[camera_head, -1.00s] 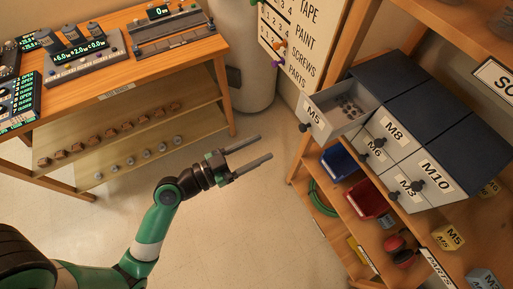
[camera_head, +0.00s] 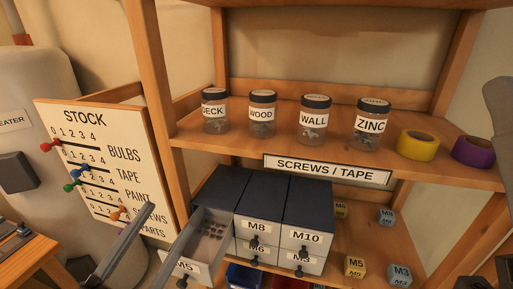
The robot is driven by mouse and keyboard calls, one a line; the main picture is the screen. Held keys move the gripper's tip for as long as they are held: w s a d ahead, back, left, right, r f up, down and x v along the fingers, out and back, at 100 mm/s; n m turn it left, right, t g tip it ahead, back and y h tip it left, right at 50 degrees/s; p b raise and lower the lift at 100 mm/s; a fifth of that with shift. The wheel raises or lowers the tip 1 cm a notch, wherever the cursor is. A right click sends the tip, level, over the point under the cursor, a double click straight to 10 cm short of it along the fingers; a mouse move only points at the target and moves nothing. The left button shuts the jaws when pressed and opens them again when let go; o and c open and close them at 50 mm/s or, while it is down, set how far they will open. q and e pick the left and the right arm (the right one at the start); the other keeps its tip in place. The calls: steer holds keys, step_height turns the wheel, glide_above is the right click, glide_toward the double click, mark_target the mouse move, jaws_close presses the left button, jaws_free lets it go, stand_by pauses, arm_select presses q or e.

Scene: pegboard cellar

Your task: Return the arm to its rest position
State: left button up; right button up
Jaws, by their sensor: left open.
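My left gripper (camera_head: 177,209) reaches up from the lower left of the head view. Its two long grey fingers are spread apart with nothing between them. The right finger overlaps the left side of the pulled-out M5 drawer (camera_head: 188,267) in the picture; I cannot tell whether they touch. The other finger passes in front of the lower right of the stock board (camera_head: 98,150). The rest of my left arm is below the frame. My right gripper is not in view.
The drawer cabinet (camera_head: 264,194) stands on a shelf, with M8, M10 and other drawers shut. Labelled jars (camera_head: 262,114), yellow tape (camera_head: 418,146) and purple tape (camera_head: 473,151) stand on the shelf above (camera_head: 215,146). Small labelled cubes (camera_head: 355,267) sit at the lower right.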

arm_select(q)
steer(key=s+a+r+n+t+y, duration=0.2)
steer(key=s+r+n+t+y, duration=0.15)
steer(key=r, duration=0.55)
steer(key=s+a+r+n+t+y, duration=0.25)
steer(key=r+n+y, duration=0.25)
steer(key=r, duration=0.4)
step_height(320, 180, up, 36)
steer(key=n+p, duration=0.1)
steer(key=p, duration=3.4)
steer(key=shift+w+f, duration=0.25)
steer(key=shift+w, duration=0.1)
step_height(320, 180, down, 24)
steer(key=b, duration=2.3)
steer(key=shift+r, duration=0.15)
